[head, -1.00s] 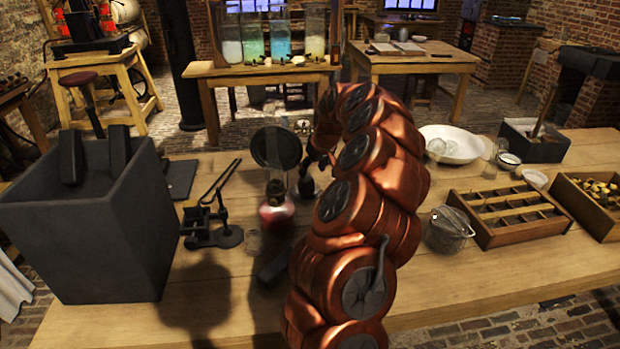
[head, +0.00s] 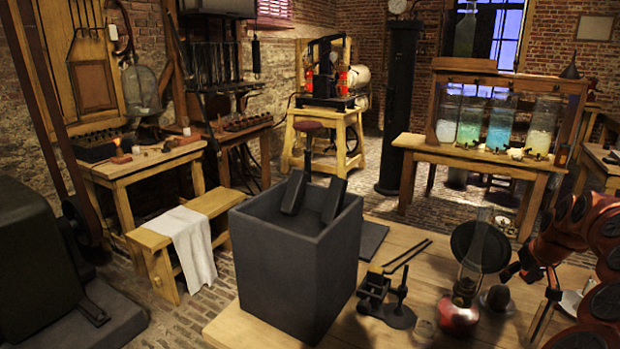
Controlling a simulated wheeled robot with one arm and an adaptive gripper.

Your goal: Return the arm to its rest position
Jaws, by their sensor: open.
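My copper-coloured arm (head: 602,235) bends in from the right edge of the head view, partly cut off by the frame. My dark gripper (head: 516,268) is at its left end, above the wooden table (head: 415,243) and just right of the oil lamp. It is open, and I see nothing held in it. Its fingers are small and dark here, so their exact gap is hard to make out.
An oil lamp (head: 462,305) with red fuel, a black round disc (head: 480,247) and a black clamp stand (head: 390,300) are close to the gripper. A grey open box (head: 297,270) holds two dark plates. Jars (head: 497,124) of coloured liquid stand on a back table.

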